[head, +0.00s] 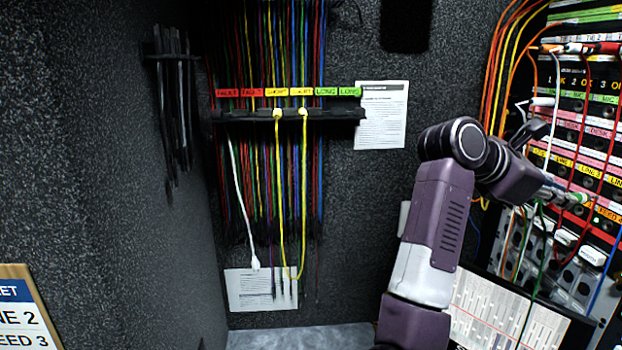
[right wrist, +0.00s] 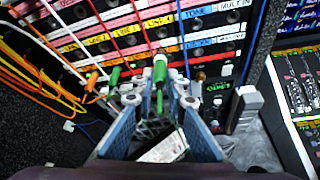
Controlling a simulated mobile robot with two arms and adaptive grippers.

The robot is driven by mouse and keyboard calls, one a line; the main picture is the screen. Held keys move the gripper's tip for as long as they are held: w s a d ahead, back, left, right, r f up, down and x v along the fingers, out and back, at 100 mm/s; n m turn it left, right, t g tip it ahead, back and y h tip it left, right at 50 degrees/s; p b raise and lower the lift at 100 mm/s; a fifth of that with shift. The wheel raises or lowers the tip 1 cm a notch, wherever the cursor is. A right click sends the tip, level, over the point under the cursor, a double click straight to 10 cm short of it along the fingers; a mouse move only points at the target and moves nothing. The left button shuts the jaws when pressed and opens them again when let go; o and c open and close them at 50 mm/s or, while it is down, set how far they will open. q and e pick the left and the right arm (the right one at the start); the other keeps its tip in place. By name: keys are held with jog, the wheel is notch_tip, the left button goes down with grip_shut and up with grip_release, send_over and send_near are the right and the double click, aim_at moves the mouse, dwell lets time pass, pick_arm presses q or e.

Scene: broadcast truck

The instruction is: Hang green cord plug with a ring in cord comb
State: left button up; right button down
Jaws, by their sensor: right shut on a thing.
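A second green plug (right wrist: 115,76) is just left of the gripper. My left gripper is not in view.
Orange, red, white and blue cords cross the panel around the gripper. A white cord (head: 240,200) and a yellow loop (head: 291,277) hang below the comb. Printed sheets (head: 382,115) are on the wall. The space before the comb is clear.

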aim_at(586, 195)
jog(key=d, duration=0.2)
jog(key=d+p, duration=0.1)
jog(key=d, duration=0.3)
jog(key=shift+w+d, duration=0.25)
jog(key=shift+d, duration=0.1)
jog(key=shift+r, duration=0.1)
jog(key=shift+r, duration=0.1)
